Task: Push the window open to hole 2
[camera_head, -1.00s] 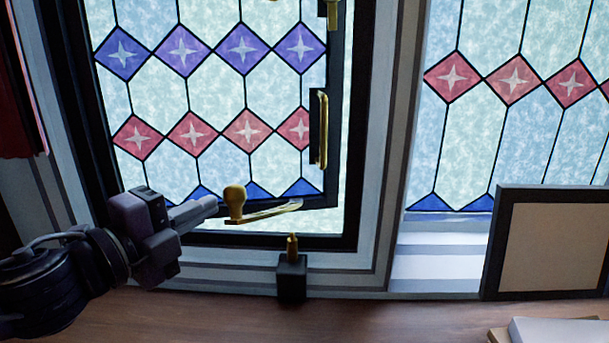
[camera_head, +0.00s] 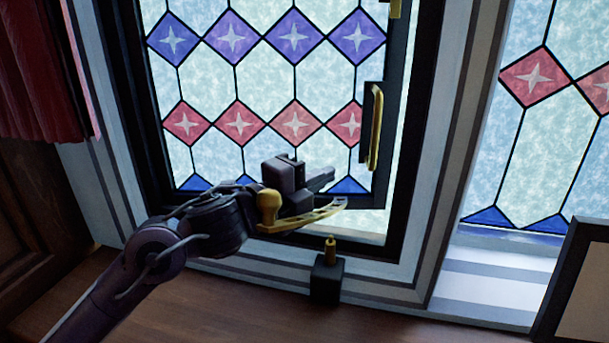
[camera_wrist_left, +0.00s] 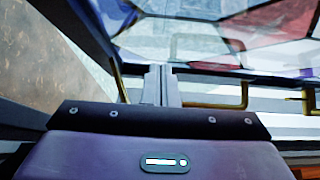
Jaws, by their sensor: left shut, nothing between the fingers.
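The window sash (camera_head: 215,80) has stained glass with purple and red diamonds in a dark frame. It stands slightly open, with a bright gap along its right and lower edges. The brass stay bar (camera_head: 330,211) lies along its lower edge, with a round knob (camera_head: 269,206) at its left end. The bar is above and apart from a brass pin (camera_head: 330,247) on a black block (camera_head: 326,278). My left gripper (camera_head: 325,180) is shut and empty, pointing right in front of the lower pane above the bar. Its fingertips show in the left wrist view (camera_wrist_left: 162,85). Contact with the sash is unclear. Hole 2 cannot be picked out.
A brass handle (camera_head: 375,128) is on the sash's right side. A second stained-glass window (camera_head: 540,150) is at the right. A dark-framed board (camera_head: 580,300) stands at the lower right. A red curtain (camera_head: 40,80) hangs at the left. The wooden surface (camera_head: 240,300) below is mostly clear.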

